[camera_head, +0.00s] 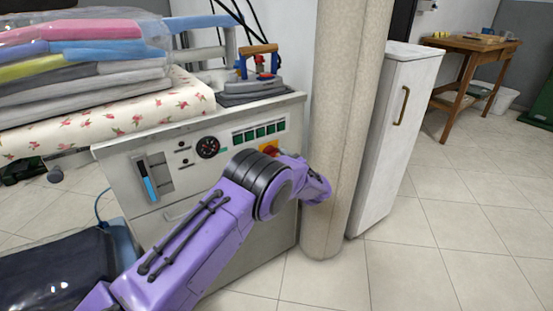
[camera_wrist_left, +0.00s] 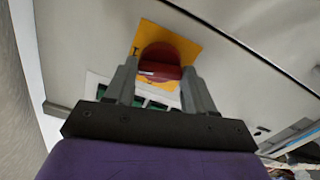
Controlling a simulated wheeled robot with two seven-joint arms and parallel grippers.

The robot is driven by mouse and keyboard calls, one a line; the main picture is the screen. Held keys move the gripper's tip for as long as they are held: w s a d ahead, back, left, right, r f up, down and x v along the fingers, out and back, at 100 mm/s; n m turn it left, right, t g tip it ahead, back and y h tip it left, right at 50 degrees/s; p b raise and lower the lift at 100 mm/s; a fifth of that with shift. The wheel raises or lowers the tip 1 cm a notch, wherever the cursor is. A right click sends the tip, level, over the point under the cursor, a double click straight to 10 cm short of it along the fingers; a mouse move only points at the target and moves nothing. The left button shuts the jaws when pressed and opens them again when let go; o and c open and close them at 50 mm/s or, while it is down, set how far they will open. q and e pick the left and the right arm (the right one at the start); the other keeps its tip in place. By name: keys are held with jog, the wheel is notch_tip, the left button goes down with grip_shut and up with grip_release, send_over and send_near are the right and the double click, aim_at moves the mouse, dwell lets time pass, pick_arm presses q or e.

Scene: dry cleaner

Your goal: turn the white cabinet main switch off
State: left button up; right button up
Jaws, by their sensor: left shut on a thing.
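The white cabinet (camera_head: 230,215) stands ahead with a control panel on its upper front. Its main switch is a red rotary knob (camera_wrist_left: 162,54) on a yellow plate (camera_wrist_left: 191,45); in the head view only part of the yellow plate (camera_head: 265,148) shows above my left arm. My left gripper (camera_wrist_left: 158,76) has one finger on each side of the knob and is shut on it. A pale mark lies across the knob's handle, and an "I" mark shows at the plate's left. In the head view my arm hides the fingers. My right gripper is out of view.
A round pillar (camera_head: 344,130) stands close to the right of my left wrist, with a tall white locker (camera_head: 385,140) behind it. Folded clothes (camera_head: 80,60) and an iron (camera_head: 258,82) are on top at the left. The tiled floor at right is clear.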

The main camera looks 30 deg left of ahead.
pick_arm(q)
jog(key=n, duration=0.3)
jog(key=shift+f+n, duration=0.1)
jog(key=shift+n, duration=0.2)
jog(key=shift+n+b, duration=1.55)
jog(key=shift+n, duration=4.15)
jog(key=shift+d, duration=0.1)
jog(key=o, duration=1)
jog(key=shift+o, duration=0.2)
